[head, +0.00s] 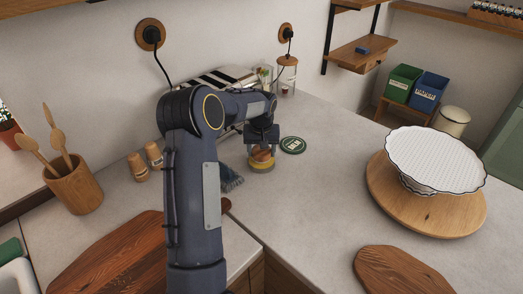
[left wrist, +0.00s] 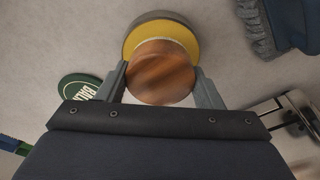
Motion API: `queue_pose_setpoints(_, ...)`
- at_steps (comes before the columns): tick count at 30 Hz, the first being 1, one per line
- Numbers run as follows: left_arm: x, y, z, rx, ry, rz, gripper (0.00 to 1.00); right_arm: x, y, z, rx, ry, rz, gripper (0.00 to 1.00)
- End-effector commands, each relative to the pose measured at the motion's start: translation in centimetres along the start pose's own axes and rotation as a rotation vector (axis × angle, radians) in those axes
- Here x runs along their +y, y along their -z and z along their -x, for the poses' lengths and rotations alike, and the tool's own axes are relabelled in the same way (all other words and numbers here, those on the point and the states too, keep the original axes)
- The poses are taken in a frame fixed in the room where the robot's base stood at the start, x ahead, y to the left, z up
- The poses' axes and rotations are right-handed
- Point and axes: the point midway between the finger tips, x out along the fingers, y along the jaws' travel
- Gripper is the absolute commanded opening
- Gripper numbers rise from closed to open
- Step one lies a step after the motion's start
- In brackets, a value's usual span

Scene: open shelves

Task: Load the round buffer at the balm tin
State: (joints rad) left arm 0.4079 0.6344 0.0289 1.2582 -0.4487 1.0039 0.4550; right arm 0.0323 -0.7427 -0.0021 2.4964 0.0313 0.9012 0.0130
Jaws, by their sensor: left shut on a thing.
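The round buffer (head: 261,164) has a brown wooden knob and a yellow band above a grey pad. My left gripper (head: 262,147) points down over it and is shut on the knob. In the left wrist view the buffer (left wrist: 161,70) sits between the two fingers (left wrist: 161,88). I cannot tell whether its pad touches the counter. The balm tin (head: 293,145) is a flat green disc with a pale label, just right of and behind the buffer. It also shows in the left wrist view (left wrist: 80,87), partly hidden by the gripper. My right gripper is not in view.
A blue-grey fringed item (head: 230,179) lies just left of the buffer. A toaster-like metal thing (head: 222,78) and glass jars (head: 287,77) stand behind. A white cake stand (head: 435,160) on a round board is at right. The counter between is clear.

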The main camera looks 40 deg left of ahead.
Motion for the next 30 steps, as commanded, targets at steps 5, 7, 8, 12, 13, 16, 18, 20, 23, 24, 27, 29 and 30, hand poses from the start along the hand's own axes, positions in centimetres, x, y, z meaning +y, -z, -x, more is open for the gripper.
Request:
queue_pose_setpoints(5,0.0,0.0,-0.1,0.001,0.0,0.0,0.42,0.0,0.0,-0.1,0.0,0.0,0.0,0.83)
queue_pose_setpoints(7,0.0,0.0,-0.2,0.0,0.0,0.0,0.42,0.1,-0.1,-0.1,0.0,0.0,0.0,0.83)
queue_pose_setpoints(8,0.0,0.0,-0.2,0.0,0.0,0.0,0.42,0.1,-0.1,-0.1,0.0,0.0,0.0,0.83)
queue_pose_setpoints(12,0.0,-0.1,-0.4,0.0,0.0,0.0,0.42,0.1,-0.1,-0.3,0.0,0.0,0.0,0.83)
queue_pose_setpoints(13,0.0,-0.1,-0.4,0.0,0.0,0.0,0.42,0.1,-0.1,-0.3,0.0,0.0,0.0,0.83)
queue_pose_setpoints(16,0.0,-0.1,-0.5,0.0,0.0,0.0,0.42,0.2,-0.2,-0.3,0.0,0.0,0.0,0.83)
queue_pose_setpoints(18,0.0,-0.1,-0.6,0.0,0.0,0.0,0.42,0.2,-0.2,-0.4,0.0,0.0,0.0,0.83)
queue_pose_setpoints(20,0.0,-0.1,-0.7,0.0,0.0,0.0,0.42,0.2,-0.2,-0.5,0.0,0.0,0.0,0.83)
queue_pose_setpoints(23,0.0,-0.1,-0.8,0.0,0.0,0.0,0.42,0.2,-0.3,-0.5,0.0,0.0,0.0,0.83)
queue_pose_setpoints(24,0.0,-0.1,-0.9,0.0,0.0,0.0,0.42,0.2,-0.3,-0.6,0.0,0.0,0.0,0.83)
queue_pose_setpoints(27,0.0,-0.1,-1.0,0.0,0.0,0.0,0.42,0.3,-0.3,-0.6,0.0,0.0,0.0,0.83)
queue_pose_setpoints(29,0.0,-0.2,-1.1,0.0,0.0,0.0,0.42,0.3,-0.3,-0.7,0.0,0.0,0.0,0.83)
queue_pose_setpoints(30,0.0,-0.1,-1.0,0.0,0.0,0.0,0.42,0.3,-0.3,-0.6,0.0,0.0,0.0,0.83)
